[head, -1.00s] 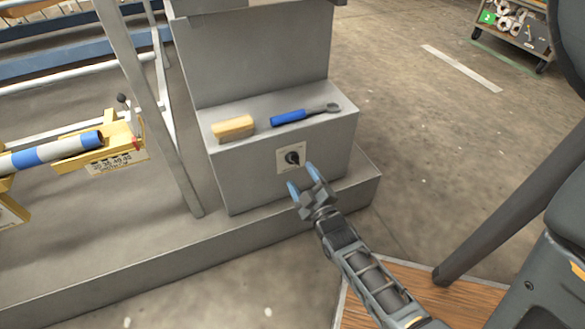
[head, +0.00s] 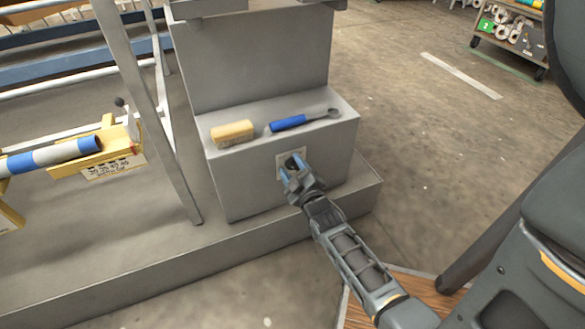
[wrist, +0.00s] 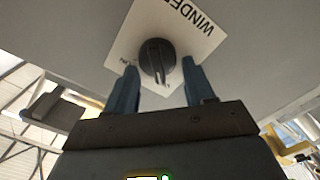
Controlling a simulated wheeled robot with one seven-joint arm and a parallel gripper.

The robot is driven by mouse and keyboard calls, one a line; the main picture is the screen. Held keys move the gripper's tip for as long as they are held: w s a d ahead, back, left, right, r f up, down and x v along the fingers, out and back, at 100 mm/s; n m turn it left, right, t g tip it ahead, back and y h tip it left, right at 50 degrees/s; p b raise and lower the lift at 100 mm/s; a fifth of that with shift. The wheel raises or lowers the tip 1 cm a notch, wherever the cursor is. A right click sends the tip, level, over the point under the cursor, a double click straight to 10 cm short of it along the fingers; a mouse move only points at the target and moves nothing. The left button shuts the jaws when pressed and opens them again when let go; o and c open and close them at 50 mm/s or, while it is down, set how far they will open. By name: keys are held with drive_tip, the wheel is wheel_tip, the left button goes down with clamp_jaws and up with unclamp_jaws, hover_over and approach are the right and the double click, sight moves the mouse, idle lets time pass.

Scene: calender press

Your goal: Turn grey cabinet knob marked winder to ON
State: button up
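The grey cabinet (head: 240,180) stands ahead of me, with a pale square plate (head: 281,173) on its front face. In the wrist view the plate (wrist: 200,35) reads "WINDE", its last letter cut off by the frame edge. The dark round knob (wrist: 157,60) sits on this plate; in the head view it is partly hidden by my fingers. My gripper (head: 290,172) is at the plate with its blue fingers apart. In the wrist view the fingers (wrist: 160,88) stand either side of the knob's lower part, with gaps showing; I cannot tell whether either touches it.
A yellow-tan brush or block (head: 232,134) and a blue-handled wrench (head: 300,121) lie on the cabinet's ledge above the knob. A slanting metal post (head: 150,120) stands left of the cabinet.

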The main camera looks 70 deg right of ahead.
drive_tip(key=c, duration=0.7)
drive_tip(key=shift+m, duration=0.4)
drive_tip(key=m, duration=0.1)
drive_tip(key=m+p, duration=0.1)
drive_tip(key=m, duration=0.1)
drive_tip(key=shift+s+d+r+m, duration=0.1)
drive_tip(key=shift+s+r+m, duration=0.1)
drive_tip(key=shift+m, duration=0.1)
drive_tip(key=m, duration=0.4)
drive_tip(key=shift+s+d+m, duration=0.15)
drive_tip(key=shift+s+m, duration=0.05)
drive_tip(key=shift+m, duration=0.1)
drive_tip(key=shift+s+d+f+m+b, duration=0.15)
drive_tip(key=shift+m+b, duration=0.1)
drive_tip(key=shift+m, duration=1.25)
drive_tip(key=shift+s+d+m+b, duration=0.1)
drive_tip(key=shift+m+b, duration=0.1)
drive_tip(key=shift+m, duration=1.3)
drive_tip(key=shift+s+d+f+m+b, duration=0.15)
drive_tip(key=shift+m+b, duration=0.1)
drive_tip(key=shift+m, duration=1.25)
